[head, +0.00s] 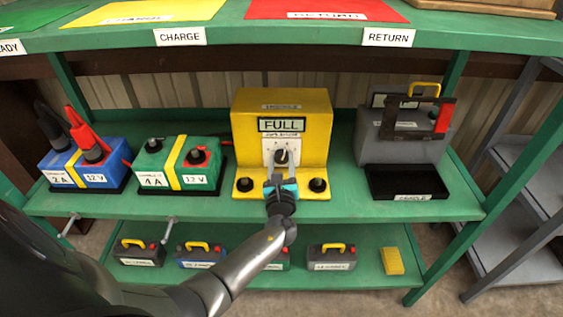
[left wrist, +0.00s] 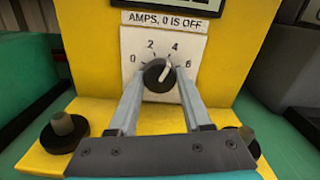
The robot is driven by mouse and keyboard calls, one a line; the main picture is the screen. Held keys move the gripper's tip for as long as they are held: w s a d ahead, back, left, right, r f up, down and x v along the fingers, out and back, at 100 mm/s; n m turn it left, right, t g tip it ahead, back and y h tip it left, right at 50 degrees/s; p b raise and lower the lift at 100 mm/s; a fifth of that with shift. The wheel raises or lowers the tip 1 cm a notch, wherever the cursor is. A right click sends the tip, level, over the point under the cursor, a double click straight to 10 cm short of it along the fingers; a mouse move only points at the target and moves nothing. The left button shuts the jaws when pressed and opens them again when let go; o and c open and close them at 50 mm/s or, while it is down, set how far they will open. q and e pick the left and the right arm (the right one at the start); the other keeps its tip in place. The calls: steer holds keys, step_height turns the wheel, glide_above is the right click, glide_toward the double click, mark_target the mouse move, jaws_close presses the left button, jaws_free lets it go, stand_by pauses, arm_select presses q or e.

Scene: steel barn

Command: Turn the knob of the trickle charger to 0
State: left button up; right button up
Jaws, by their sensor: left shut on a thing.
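The yellow trickle charger (head: 310,108) stands on the green shelf, its display (head: 282,125) reading "FULL". Its black knob (left wrist: 158,76) sits on a white dial plate (left wrist: 135,40) marked 0, 2, 4, 6 under "AMPS, 0 IS OFF". The knob's white pointer is tilted up and right, toward the 4 side of the dial rather than at 0. My left gripper (left wrist: 159,88) is shut on the knob, one finger at each side. It also shows in front of the charger in the head view (head: 281,178). My right gripper is not in view.
Two black posts (head: 245,184) (head: 318,185) flank the knob on the charger's foot. A grey box (head: 385,150) and black tray (head: 375,185) stand right.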

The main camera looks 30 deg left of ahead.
arm_select(q)
jaws_close()
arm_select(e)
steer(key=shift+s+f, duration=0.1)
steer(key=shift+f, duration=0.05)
arm_select(q)
steer(key=shift+f+n+b, duration=0.15)
steer(key=shift+n+b, duration=0.45)
steer(key=shift+n, duration=0.1)
steer(key=n+b, duration=0.4)
steer(key=n, duration=0.2)
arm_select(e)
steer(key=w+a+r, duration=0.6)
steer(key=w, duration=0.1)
arm_select(q)
steer(key=n+b, duration=0.6)
steer(key=n, duration=0.2)
steer(key=shift+n+b, duration=0.5)
steer(key=shift+n, duration=0.9)
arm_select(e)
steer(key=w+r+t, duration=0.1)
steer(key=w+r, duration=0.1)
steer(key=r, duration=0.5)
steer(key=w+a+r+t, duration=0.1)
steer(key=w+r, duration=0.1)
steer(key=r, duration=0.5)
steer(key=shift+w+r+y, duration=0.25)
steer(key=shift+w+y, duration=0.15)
